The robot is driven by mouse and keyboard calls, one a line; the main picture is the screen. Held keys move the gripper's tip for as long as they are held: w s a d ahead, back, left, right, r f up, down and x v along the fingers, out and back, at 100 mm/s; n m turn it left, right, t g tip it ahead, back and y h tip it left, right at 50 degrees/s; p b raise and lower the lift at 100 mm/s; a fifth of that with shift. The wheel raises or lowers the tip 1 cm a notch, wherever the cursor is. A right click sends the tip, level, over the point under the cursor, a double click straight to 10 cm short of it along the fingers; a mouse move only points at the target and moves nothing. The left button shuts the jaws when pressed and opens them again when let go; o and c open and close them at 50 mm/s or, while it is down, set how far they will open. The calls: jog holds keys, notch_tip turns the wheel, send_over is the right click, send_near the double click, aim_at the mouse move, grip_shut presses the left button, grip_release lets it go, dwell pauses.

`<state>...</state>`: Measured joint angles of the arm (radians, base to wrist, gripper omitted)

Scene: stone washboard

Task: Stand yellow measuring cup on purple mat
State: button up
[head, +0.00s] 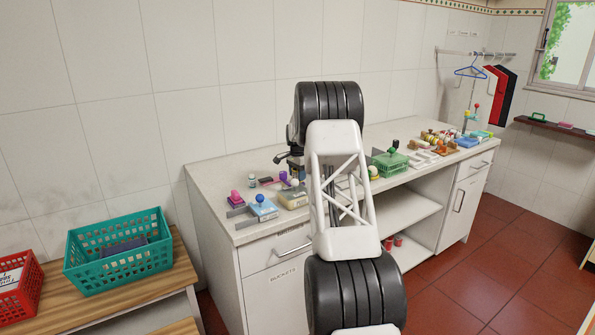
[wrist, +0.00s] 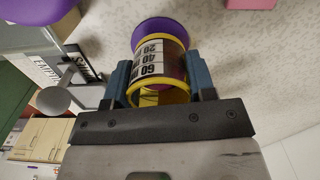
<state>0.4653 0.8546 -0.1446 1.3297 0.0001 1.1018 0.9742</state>
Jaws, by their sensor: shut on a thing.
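The yellow measuring cup (wrist: 160,92) shows in the wrist view with yellow rims and a white label marked with numbers. My gripper (wrist: 159,78) is shut on it, with one blue finger on each side. A round purple surface, which looks like the purple mat (wrist: 151,27), shows just beyond the cup's far end. The cup overlaps it in the picture, and I cannot tell if they touch. In the head view my arm covers much of the counter, and the cup cannot be made out there.
In the wrist view another purple thing (wrist: 35,10) lies at the upper left, near a grey round-topped piece (wrist: 54,100). A pink block (wrist: 250,3) is at the top right. The counter (head: 222,185) holds several small items on both sides of my arm.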

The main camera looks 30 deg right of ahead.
jog(key=shift+f, duration=0.55)
jog(key=o, duration=1)
jog(key=shift+r, duration=0.1)
jog(key=shift+r, duration=3.85)
jog(key=shift+a, duration=0.15)
